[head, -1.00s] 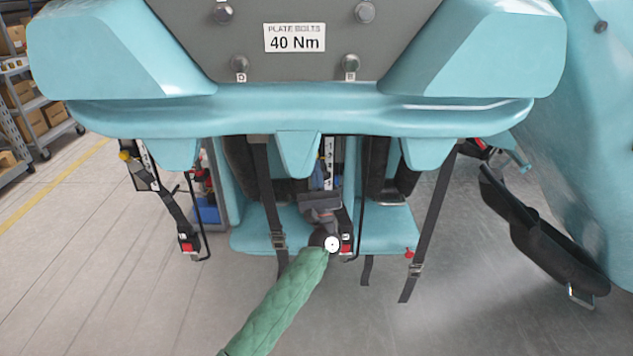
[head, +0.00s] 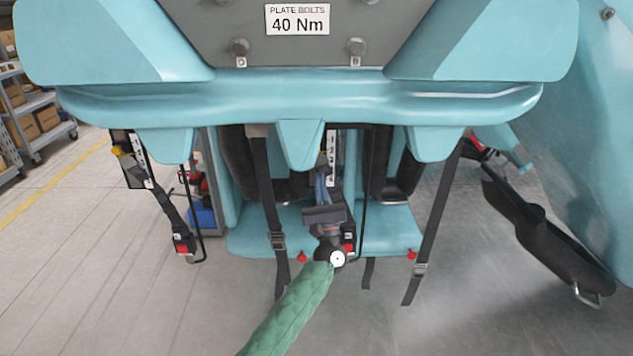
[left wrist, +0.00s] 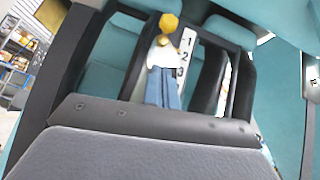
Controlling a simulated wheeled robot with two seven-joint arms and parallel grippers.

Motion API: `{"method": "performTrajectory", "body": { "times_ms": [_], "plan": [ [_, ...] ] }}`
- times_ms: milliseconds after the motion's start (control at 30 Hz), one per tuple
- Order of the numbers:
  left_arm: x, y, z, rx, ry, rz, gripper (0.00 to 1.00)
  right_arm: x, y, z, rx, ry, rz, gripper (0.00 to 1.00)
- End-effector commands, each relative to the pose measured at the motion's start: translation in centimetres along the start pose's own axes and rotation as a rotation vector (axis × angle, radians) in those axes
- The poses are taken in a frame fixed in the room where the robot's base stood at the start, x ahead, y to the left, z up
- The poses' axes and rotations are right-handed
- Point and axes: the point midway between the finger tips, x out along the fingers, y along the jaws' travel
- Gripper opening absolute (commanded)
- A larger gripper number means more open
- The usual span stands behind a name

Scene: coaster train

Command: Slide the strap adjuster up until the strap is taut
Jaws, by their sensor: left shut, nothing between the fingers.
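Dark straps hang below the teal seat row in the head view. The left strap (head: 264,185) carries a metal adjuster (head: 277,241) low down, and the right strap (head: 440,205) carries another adjuster (head: 419,269) near its lower end. My left gripper (head: 322,178) is between these straps, in front of the middle opening, apart from both adjusters. Its blue fingers are together and empty; they also show in the left wrist view (left wrist: 163,75), pointing toward a yellow knob (left wrist: 168,22) and a numbered plate (left wrist: 186,50). My right gripper is not in view.
Teal moulded shell (head: 300,105) overhangs the straps. Red-ended latches hang at far left (head: 183,247) and behind my left gripper. A black padded bar (head: 550,245) juts out at right. Shelving with boxes (head: 30,110) stands far left. The floor at front is clear.

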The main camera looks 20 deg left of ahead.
Motion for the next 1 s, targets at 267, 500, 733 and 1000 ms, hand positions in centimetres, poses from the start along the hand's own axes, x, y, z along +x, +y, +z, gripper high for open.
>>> {"method": "performTrajectory", "body": {
  "times_ms": [267,500,733,1000],
  "plan": [
    [-5.5,0.0,0.0,-0.001,0.003,-0.002,0.00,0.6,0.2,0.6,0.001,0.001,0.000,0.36],
    [-8.0,0.0,0.1,-0.001,0.002,0.000,0.00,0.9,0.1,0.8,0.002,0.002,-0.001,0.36],
    [-8.5,0.0,0.1,-0.001,0.002,0.000,0.00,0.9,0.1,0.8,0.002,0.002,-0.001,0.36],
    [-8.4,0.0,0.1,0.070,0.002,-0.001,0.00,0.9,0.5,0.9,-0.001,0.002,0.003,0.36]
  ]
}}
